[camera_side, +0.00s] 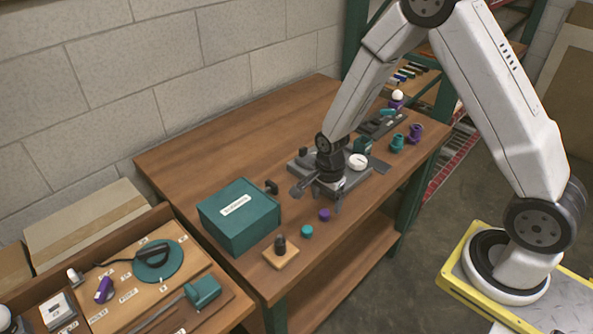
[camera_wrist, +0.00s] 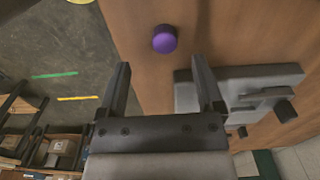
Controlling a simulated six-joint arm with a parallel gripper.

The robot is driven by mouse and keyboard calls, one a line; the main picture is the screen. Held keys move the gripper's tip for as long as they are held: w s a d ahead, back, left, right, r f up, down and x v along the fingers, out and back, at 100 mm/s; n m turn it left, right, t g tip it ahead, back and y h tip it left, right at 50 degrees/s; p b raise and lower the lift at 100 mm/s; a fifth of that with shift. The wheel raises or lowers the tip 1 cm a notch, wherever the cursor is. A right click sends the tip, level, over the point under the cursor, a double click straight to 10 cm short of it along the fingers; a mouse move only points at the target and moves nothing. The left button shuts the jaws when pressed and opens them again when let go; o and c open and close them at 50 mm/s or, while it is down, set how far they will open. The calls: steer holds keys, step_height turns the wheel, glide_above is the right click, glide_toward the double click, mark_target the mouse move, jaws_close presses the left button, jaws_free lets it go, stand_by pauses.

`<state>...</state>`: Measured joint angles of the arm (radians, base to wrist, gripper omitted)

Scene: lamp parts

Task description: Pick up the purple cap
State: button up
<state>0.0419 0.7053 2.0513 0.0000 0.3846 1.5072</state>
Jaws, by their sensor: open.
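The purple cap (camera_side: 324,215) is a small round piece standing on the wooden table near its front edge. The wrist view shows the purple cap (camera_wrist: 164,39) at the top, ahead of the two fingertips and roughly in line with the space between them. My gripper (camera_side: 328,205) is above the table beside the grey fixture, close to the cap in the side view. In the wrist view my gripper (camera_wrist: 162,78) has its fingers spread apart with nothing between them. The cap is not touched by the fingers in the wrist view.
A teal cap (camera_side: 306,231) lies left of the purple one. A teal box (camera_side: 240,216) and a small wooden block with a dark piece (camera_side: 281,252) are further left. Teal and purple parts (camera_side: 406,139) stand at the right.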

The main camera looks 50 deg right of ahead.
mark_target(325, 212)
steer(key=shift+w+d+f, duration=0.1)
steer(key=shift+w+f, duration=0.05)
steer(key=shift+f, duration=1.15)
steer(key=shift+w+d+f, duration=0.1)
steer(key=shift+f, duration=1.15)
jaws_close()
